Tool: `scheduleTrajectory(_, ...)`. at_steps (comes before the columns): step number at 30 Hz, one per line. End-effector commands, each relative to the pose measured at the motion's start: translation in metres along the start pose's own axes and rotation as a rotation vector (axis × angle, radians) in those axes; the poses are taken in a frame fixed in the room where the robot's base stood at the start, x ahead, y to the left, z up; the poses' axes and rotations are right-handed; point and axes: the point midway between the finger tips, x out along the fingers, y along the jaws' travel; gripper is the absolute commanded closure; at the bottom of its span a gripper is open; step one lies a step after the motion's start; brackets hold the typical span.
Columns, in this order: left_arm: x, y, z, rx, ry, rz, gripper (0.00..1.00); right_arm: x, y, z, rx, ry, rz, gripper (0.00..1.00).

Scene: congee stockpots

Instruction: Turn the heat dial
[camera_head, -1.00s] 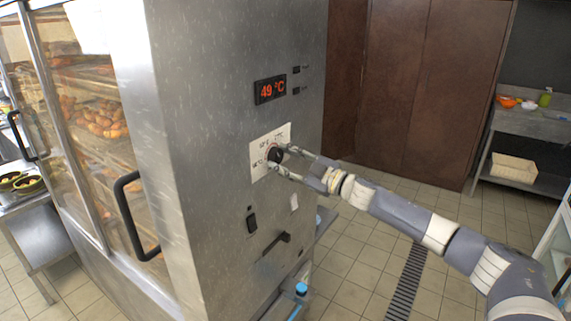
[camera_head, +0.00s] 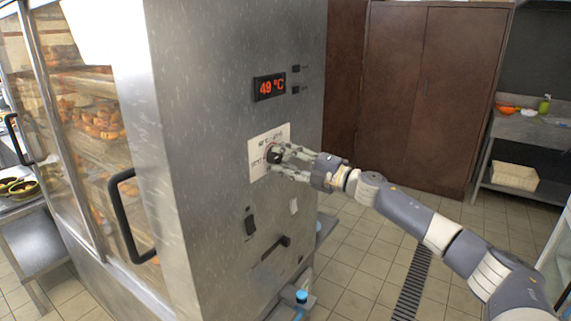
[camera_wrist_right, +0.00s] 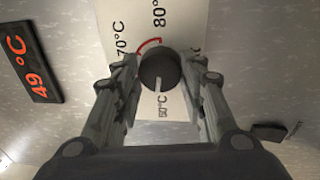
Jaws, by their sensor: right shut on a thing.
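The heat dial (camera_head: 272,156) is a round black knob on a white scale plate (camera_head: 257,151) on the side of the steel cabinet. My right gripper (camera_head: 280,158) reaches it from the right and is shut on it, one finger on each side. In the right wrist view the dial (camera_wrist_right: 160,68) sits between the fingertips of the gripper (camera_wrist_right: 162,75). Its white mark points down in that picture, at a label partly hidden and hard to read. The 70°C and 80°C labels and a red arc show above it. My left gripper is not in view.
A red display (camera_head: 269,87) above the dial reads 49 °C. Below are a black switch (camera_head: 250,222) and a dark lever handle (camera_head: 276,247). Glass doors with a black handle (camera_head: 131,215) are at left. Brown lockers (camera_head: 425,100) stand behind; tiled floor is clear at right.

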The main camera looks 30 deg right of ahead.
Motion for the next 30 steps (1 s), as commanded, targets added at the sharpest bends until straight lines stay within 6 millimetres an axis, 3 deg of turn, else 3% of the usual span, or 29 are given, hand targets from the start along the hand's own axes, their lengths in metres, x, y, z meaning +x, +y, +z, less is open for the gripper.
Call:
scheduleTrajectory(9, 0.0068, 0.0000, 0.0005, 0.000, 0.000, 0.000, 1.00, 0.0001, -0.0013, -0.0003, -0.115, 0.012, -0.005, 0.86)
scheduleTrajectory(25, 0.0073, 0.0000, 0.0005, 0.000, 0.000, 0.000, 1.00, 0.0001, -0.0013, -0.0004, -0.137, 0.014, -0.007, 0.86)
scheduleTrajectory(26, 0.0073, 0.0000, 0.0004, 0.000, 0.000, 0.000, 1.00, 0.0001, -0.0013, -0.0004, -0.137, 0.014, -0.007, 0.57)
scheduleTrajectory(27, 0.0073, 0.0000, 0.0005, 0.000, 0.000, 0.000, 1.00, 0.0001, -0.0013, -0.0004, -0.137, 0.014, -0.007, 0.48)
scheduleTrajectory(28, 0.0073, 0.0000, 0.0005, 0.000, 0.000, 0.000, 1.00, 0.0001, -0.0013, -0.0003, -0.137, 0.014, -0.007, 0.42)
scheduleTrajectory(30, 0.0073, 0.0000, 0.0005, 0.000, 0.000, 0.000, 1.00, 0.0001, -0.0011, -0.0003, -0.136, 0.014, -0.007, 0.41)
